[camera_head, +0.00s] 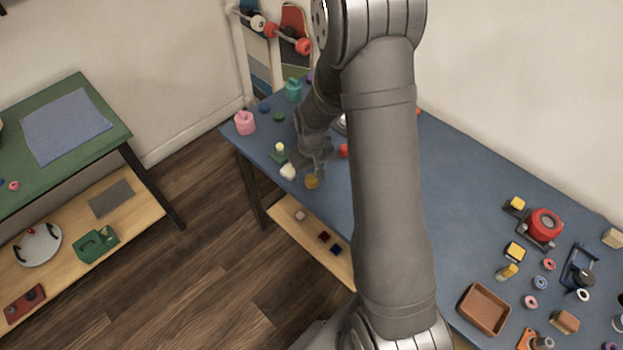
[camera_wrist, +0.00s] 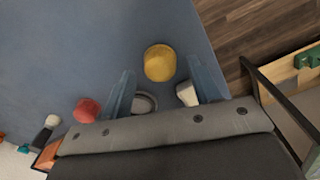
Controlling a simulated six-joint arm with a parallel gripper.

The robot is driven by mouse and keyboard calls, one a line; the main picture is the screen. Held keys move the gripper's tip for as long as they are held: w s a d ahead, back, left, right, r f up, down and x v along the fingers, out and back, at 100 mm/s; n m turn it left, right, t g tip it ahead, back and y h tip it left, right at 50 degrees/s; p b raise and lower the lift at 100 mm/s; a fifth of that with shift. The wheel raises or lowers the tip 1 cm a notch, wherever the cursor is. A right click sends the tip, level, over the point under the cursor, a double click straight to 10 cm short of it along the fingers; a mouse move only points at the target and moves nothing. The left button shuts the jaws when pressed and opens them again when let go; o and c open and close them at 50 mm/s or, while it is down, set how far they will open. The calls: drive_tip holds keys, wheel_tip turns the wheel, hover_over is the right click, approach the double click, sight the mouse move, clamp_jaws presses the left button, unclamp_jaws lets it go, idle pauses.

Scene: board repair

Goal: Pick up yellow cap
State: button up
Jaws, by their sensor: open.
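The yellow cap (camera_head: 312,182) is a short round cylinder on the blue table, near its front edge. In the wrist view the yellow cap (camera_wrist: 160,62) shows between and slightly beyond my two fingertips. My gripper (camera_head: 314,160) is low over the table, just behind the cap in the head view. In the wrist view my gripper (camera_wrist: 160,68) is open, with one finger on each side of the cap's line and a clear gap to each. I cannot tell the height of the fingertips above the table.
A white piece (camera_wrist: 187,93) lies close to the right finger, and a grey round piece (camera_wrist: 144,103) shows between the fingers. A red cap (camera_wrist: 88,110) is left of the left finger. A pink weight-like object (camera_head: 245,122) stands at the table's left corner. The table edge is close.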

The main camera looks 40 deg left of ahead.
drive_tip(key=shift+f, duration=0.85)
drive_tip(key=c, duration=1.1)
drive_tip(key=shift+o, duration=0.2)
drive_tip(key=shift+r, duration=0.15)
